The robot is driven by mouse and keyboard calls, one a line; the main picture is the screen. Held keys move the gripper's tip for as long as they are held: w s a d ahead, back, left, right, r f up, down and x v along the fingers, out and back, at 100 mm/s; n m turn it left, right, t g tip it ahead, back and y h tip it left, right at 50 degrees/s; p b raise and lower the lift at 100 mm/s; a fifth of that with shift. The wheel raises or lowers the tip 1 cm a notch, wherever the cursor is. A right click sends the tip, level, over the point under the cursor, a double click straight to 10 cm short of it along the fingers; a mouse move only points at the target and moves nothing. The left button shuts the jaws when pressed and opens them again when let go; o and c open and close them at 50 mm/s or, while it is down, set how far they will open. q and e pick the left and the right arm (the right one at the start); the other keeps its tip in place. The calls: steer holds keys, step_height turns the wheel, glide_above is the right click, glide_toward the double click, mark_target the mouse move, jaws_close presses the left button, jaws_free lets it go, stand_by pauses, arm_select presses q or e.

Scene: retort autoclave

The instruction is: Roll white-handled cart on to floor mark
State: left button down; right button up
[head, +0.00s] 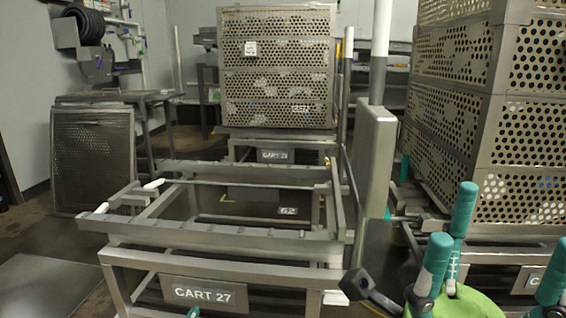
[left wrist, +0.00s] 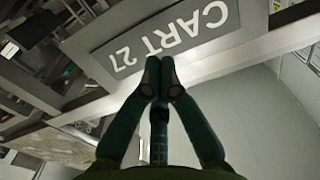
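The empty metal cart labelled CART 27 (head: 215,240) stands in front of me in the head view. It has white grips (head: 153,185) at its left side. Its plate also fills the top of the left wrist view (left wrist: 175,30), upside down. My left gripper (head: 194,312) shows only as a teal tip below the plate; in the left wrist view (left wrist: 160,75) its fingers are closed together beside the plate, nothing visible between them. My right gripper (head: 495,235) is at lower right, its teal fingers spread and empty. A floor mark numbered 62 (head: 287,210) shows through the cart frame, behind it.
CART 21 (head: 274,156), stacked with perforated crates (head: 277,65), stands behind. Another loaded cart (head: 480,235) stands close on the right. A table (head: 120,97) and leaning mesh panel (head: 92,160) are at left. The left floor (head: 45,290) is mostly clear.

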mark_target(203, 295)
arm_select(q)
steer(key=shift+w, duration=0.15)
steer(key=shift+w+d+b, duration=0.15)
steer(key=shift+w+b, duration=0.85)
steer(key=shift+w, duration=0.1)
steer(key=shift+w+d+b, duration=0.15)
steer(key=shift+w+b, duration=0.85)
steer(key=shift+w, duration=0.1)
steer(key=shift+w+d+b, duration=0.15)
steer(key=shift+w+b, duration=1)
steer(key=shift+b, duration=0.05)
steer(key=shift+w+d+b, duration=0.1)
steer(key=shift+w+b, duration=1.05)
